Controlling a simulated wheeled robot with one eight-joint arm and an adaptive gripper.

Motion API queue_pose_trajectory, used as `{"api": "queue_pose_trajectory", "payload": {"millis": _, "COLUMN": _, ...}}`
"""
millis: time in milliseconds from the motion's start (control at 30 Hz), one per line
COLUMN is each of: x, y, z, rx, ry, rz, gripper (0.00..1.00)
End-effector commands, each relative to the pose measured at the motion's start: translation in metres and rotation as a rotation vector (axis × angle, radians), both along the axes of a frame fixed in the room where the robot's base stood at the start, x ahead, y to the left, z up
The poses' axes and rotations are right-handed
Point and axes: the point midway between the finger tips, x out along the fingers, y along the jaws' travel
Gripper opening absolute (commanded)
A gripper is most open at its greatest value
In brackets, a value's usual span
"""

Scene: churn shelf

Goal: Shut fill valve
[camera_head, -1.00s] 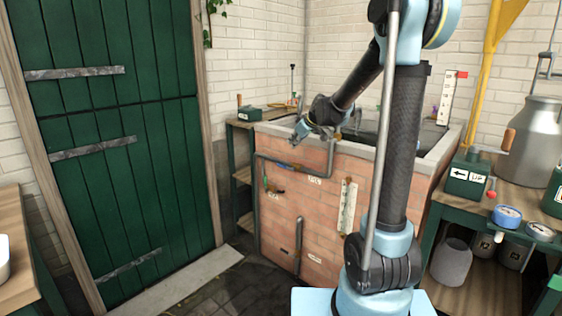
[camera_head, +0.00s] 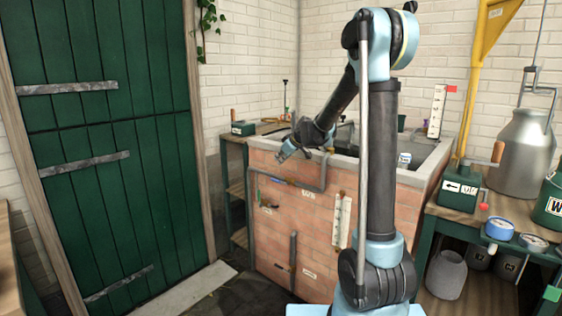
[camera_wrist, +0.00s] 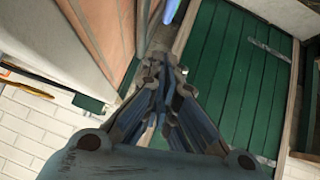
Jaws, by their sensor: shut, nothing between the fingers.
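The brick tank (camera_head: 312,235) has a dark pipe (camera_head: 256,172) running along the upper part of its front. A small blue part (camera_head: 292,182) sits on this pipe, next to a small pale label (camera_head: 308,193) too small to read surely. My gripper (camera_head: 281,157) is at the tank's upper front edge, above the pipe and apart from the blue part. In the wrist view my gripper (camera_wrist: 163,90) is shut and empty; a blue piece (camera_wrist: 170,10) shows beyond it.
The green door (camera_head: 110,150) stands left of the tank. A small shelf (camera_head: 232,185) fills the corner beside it. Dark floor lies before the tank.

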Motion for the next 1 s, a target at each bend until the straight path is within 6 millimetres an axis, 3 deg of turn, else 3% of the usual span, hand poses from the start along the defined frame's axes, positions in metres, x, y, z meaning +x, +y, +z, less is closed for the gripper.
{"api": "queue_pose_trajectory", "payload": {"millis": 500, "x": 0.037, "y": 0.032, "z": -0.048, "rx": 0.0, "ry": 0.0, "rz": -0.001, "gripper": 0.0}}
{"api": "queue_pose_trajectory", "payload": {"millis": 700, "x": 0.04, "y": 0.027, "z": -0.073, "rx": 0.0, "ry": 0.0, "rz": -0.001, "gripper": 0.0}}
{"api": "queue_pose_trajectory", "payload": {"millis": 1000, "x": 0.042, "y": 0.026, "z": -0.085, "rx": 0.001, "ry": 0.0, "rz": -0.001, "gripper": 0.0}}
